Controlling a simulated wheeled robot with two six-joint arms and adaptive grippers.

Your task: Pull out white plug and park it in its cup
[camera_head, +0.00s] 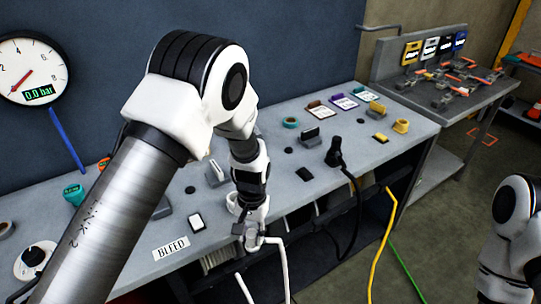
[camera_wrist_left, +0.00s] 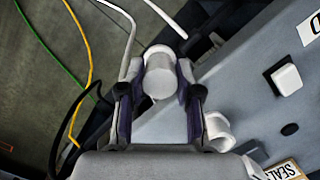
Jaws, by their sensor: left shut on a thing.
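The white plug (camera_wrist_left: 160,78) sits between the fingers of my left gripper (camera_wrist_left: 158,100) in the left wrist view, and the gripper is shut on it. Its white cable runs away from the plug and hangs past the bench front in the head view (camera_head: 283,268). My left gripper (camera_head: 252,228) is at the front edge of the bench in the head view and hides most of the plug there. A white, round cup-like part (camera_wrist_left: 218,130) is beside the right finger in the wrist view. My right gripper is outside the frames.
The grey bench (camera_head: 305,185) carries a black plug (camera_head: 335,152) with a black cable, a yellow cup (camera_head: 401,126), a teal ring (camera_head: 291,122) and a BLEED label (camera_head: 171,248). Yellow (camera_head: 382,245) and green cables hang in front. A pressure gauge (camera_head: 32,70) reads 0.0 bar.

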